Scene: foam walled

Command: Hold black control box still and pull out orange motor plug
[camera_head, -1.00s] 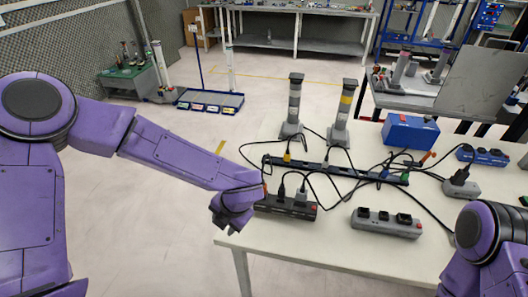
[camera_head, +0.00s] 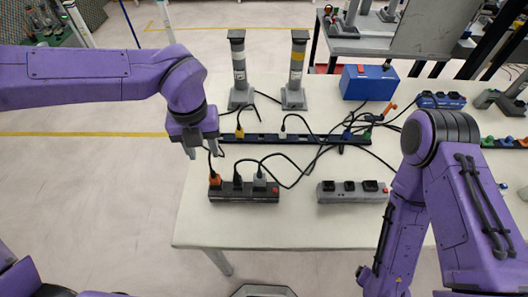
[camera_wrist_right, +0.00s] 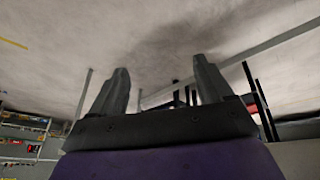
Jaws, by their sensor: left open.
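The black control box (camera_head: 250,195) lies on the table's left part, with a red switch at its right end. The orange motor plug (camera_head: 214,180) stands in its left end, beside a black plug (camera_head: 237,181) and a grey plug (camera_head: 260,183), each with a black cable. My left gripper (camera_head: 203,153) is open and empty, fingers pointing down, above and slightly left of the orange plug, apart from it. My right gripper (camera_wrist_right: 160,78) is open and empty in the right wrist view; its fingers are not visible in the head view.
A grey socket box (camera_head: 352,197) lies right of the control box. A long black strip (camera_head: 270,139) with plugs and loose cables runs behind. Two striped posts (camera_head: 238,75) and a blue box (camera_head: 369,82) stand further back. The table's front strip (camera_head: 290,228) is clear.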

